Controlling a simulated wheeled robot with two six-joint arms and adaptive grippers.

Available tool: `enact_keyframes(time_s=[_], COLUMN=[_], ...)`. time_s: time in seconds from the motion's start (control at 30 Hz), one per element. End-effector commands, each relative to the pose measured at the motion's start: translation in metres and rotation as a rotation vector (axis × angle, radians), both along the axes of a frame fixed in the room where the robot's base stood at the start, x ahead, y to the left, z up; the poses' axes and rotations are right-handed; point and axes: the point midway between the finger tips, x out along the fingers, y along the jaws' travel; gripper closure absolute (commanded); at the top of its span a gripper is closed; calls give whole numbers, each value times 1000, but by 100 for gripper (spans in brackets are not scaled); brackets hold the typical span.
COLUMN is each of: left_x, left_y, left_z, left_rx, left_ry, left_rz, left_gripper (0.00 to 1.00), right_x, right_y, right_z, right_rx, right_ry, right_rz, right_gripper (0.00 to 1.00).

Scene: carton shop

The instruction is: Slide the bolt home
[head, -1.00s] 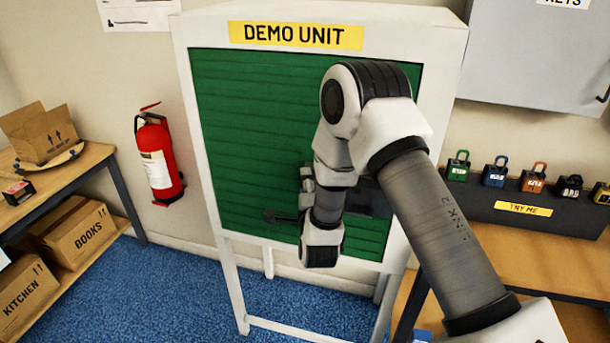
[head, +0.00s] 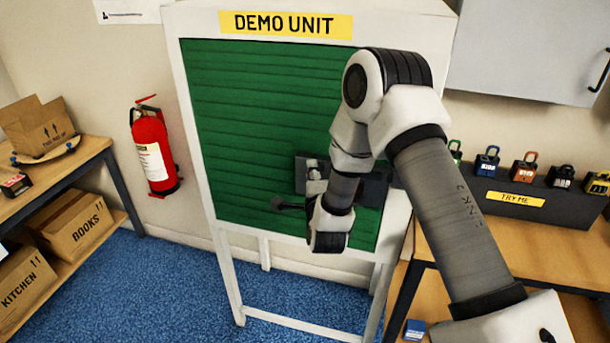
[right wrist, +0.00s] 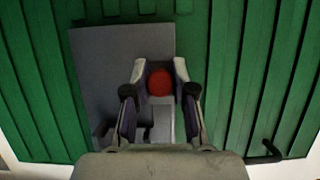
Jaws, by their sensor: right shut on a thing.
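The bolt's grey plate (right wrist: 110,70) is fixed on the green slatted shutter (head: 250,110) of the demo unit, and it also shows in the head view as a dark plate (head: 372,188). A round red knob (right wrist: 160,82) sits over the plate in the right wrist view. My right gripper (right wrist: 160,75) is closed around the knob, one finger on each side. In the head view my right gripper (head: 315,178) is small and partly hidden by my own wrist. The bolt's bar and its receiving end cannot be made out. My left gripper is out of view.
A dark handle (head: 287,204) sticks out left of my right wrist. A fire extinguisher (head: 153,150) hangs on the left wall. A bench with several padlocks on a dark stand (head: 560,205) is at right. Blue floor (head: 150,290) is clear at front left.

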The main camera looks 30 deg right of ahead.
Motion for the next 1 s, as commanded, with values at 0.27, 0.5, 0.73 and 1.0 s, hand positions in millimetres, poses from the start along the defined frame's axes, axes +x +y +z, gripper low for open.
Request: enact_keyframes(time_s=[0.27,0.5,0.73,1.0], left_x=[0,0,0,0], left_y=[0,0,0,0], left_z=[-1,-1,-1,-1], left_rx=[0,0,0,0], left_ry=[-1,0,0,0], left_rz=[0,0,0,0], left_gripper=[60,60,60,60], right_x=[-3,-2,-5,-54], right_y=[-2,-2,0,25], right_z=[-1,0,-1,-2], right_rx=[2,2,2,2], right_ry=[2,1,1,6], right_rz=[-4,-1,0,3], right_gripper=[100,49,49,49])
